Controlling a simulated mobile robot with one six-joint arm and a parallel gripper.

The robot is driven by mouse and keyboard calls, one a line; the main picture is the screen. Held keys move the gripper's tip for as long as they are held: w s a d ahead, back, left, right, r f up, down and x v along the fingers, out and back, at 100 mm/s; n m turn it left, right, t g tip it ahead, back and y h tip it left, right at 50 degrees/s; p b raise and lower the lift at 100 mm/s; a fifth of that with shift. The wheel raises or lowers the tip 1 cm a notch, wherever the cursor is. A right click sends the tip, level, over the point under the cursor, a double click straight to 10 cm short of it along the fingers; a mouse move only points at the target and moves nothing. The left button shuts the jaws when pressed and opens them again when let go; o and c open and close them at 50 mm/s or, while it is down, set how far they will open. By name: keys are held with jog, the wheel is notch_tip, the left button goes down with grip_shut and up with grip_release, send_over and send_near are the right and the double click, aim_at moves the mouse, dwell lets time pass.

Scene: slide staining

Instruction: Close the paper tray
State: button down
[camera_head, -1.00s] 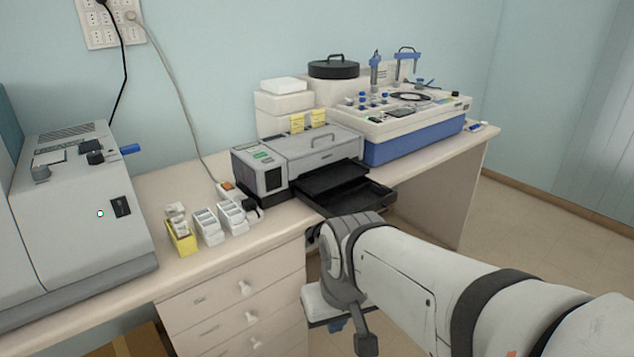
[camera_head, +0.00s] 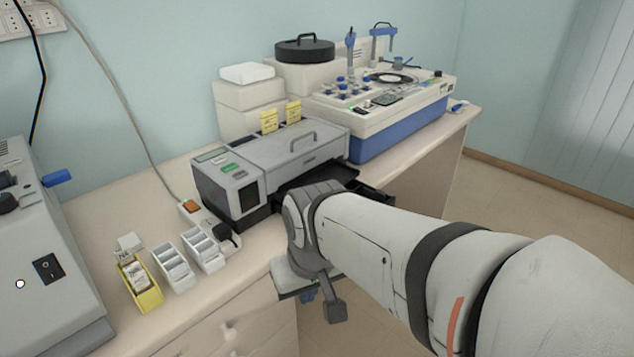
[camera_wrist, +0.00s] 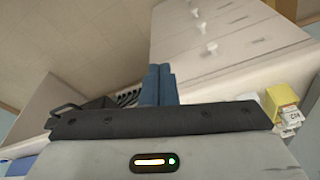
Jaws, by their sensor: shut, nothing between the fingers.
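The grey printer (camera_head: 270,165) stands on the counter in the head view. Its black paper tray (camera_head: 376,196) sticks out at the front, and my arm hides most of it. Whether any part of my arm touches the tray cannot be told. A dark slotted shape (camera_wrist: 125,98) beside the fingers is only partly visible.
White boxes (camera_head: 172,262) and a yellow box (camera_head: 140,285) stand left of the printer. A large grey machine (camera_head: 45,270) is at far left. A blue-based machine (camera_head: 400,130) stands right of the printer. Drawers (camera_head: 235,335) are below the counter; open floor lies right.

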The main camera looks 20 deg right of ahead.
jog(key=w+d+m+y+p, duration=0.3)
jog(key=d+m, duration=0.4)
jog(key=m, duration=0.2)
jog(key=w+d+m+y+p, duration=0.2)
jog(key=w+d+m, duration=0.1)
jog(key=d+m, duration=0.55)
jog(key=s+d+f+m+t+p, duration=0.1)
jog(key=d+m+t, duration=0.1)
jog(key=d+m, duration=0.35)
jog(key=s+d+f+m+t+h+p, duration=0.1)
jog(key=d+m+t, duration=0.1)
jog(key=d+m, duration=0.3)
jog(key=s+d+f+m+t+p, duration=0.1)
jog(key=s+d+m+t, duration=0.15)
jog(key=d, duration=0.35)
jog(key=w+a+f, duration=0.2)
jog(key=w, duration=0.3)
jog(key=w+a+f+p, duration=0.1)
jog(key=w+a+f, duration=0.1)
jog(key=w, duration=0.4)
jog(key=shift+w+a+f+m+p, duration=0.15)
jog(key=shift+w+f+m+p, duration=0.15)
jog(key=shift+f+m, duration=0.25)
jog(key=shift+f, duration=0.1)
